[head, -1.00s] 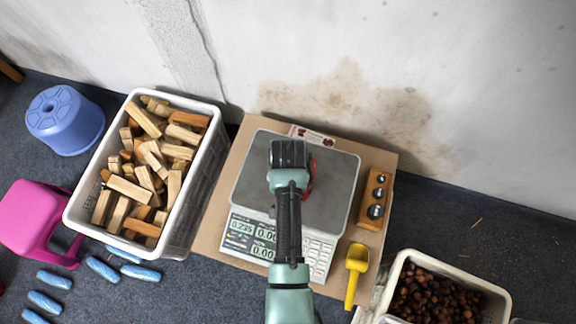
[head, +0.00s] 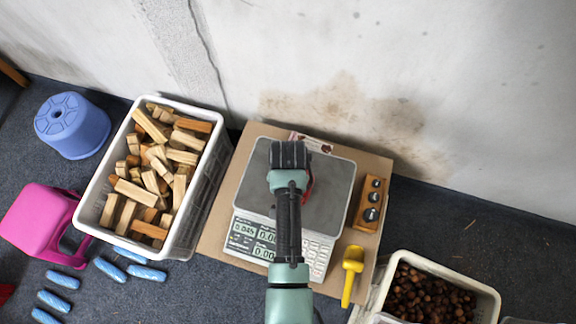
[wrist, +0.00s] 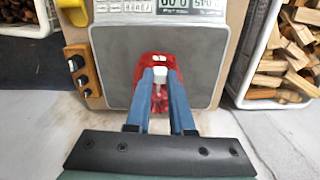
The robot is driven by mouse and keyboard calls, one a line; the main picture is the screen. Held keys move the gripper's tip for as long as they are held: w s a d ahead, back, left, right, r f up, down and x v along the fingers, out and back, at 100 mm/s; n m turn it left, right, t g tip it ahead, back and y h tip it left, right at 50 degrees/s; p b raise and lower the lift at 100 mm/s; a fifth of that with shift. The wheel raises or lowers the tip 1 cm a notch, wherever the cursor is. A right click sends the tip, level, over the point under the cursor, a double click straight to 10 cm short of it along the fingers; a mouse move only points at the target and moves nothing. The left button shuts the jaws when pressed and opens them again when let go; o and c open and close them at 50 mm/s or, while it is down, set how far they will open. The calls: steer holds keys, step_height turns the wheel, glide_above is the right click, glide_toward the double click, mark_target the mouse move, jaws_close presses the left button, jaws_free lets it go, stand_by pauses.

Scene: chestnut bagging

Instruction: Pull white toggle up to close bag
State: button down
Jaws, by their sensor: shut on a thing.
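A red net bag (wrist: 158,103) lies on the grey pan of the scale (wrist: 110,60). In the head view only a red sliver of the bag (head: 309,184) shows, right of my arm. The white toggle (wrist: 160,74) is at the bag's upper part in the wrist view, between my blue fingertips. My gripper (wrist: 160,73) is shut on the toggle, over the middle of the pan. In the head view my gripper (head: 289,156) is seen from above, and its fingertips and the toggle are hidden beneath it.
A block of weights (head: 370,203) and a yellow scoop (head: 351,272) lie right of the scale. A crate of wood (head: 98,191) stands left, a crate of chestnuts (head: 488,291) lower right. The wall (head: 420,80) is close behind.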

steer(key=c, duration=0.7)
jaws_free()
step_height(320, 180, up, 13)
steer(key=p, duration=0.3)
